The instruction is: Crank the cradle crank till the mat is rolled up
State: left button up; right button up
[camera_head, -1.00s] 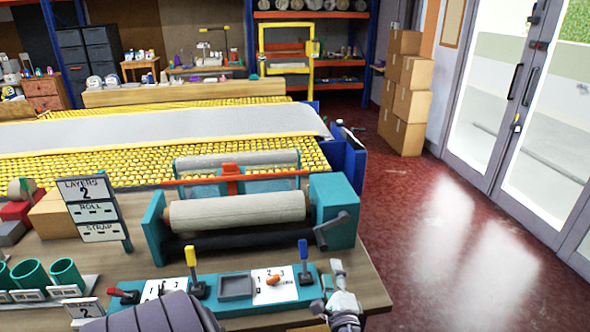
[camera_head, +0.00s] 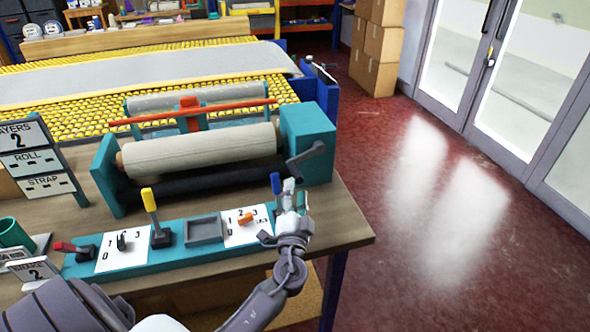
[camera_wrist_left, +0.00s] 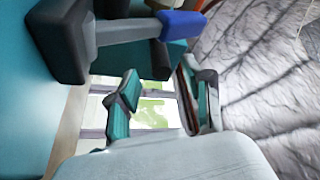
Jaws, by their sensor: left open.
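The cradle crank (camera_head: 306,161) is a dark grey arm with a handle on the teal box (camera_head: 307,135) at the cradle's right end. A beige roll (camera_head: 200,150) lies between the cradle's teal end plates. A pale grey mat (camera_head: 150,83) lies flat on the yellow roller bed behind. My left gripper (camera_head: 289,200) is open just below and in front of the crank, apart from it in the head view. In the left wrist view its open fingers (camera_wrist_left: 163,97) have nothing between them; a dark grey arm and a blue-ended bar (camera_wrist_left: 182,22) are above. My right gripper is out of view.
A teal control strip (camera_head: 180,255) with a yellow-handled lever (camera_head: 150,205), a red-handled lever (camera_head: 68,247) and dial plates runs along the bench front. A blue-handled lever (camera_head: 276,183) stands close to my left gripper. The red floor (camera_head: 430,190) right of the bench is clear.

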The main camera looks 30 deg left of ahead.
aim_at(297, 175)
pick_arm(q)
jog(key=p+x, duration=0.1)
jog(key=x, duration=0.3)
jog(key=shift+w+a+r, duration=0.15)
jog(key=shift+w, duration=0.15)
jog(key=shift+w+a, duration=0.4)
jog(key=shift+w, duration=0.2)
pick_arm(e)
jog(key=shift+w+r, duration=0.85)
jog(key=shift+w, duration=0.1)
pick_arm(q)
jog(key=shift+c, duration=0.4)
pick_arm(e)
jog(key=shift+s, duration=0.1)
pick_arm(q)
grip_shut()
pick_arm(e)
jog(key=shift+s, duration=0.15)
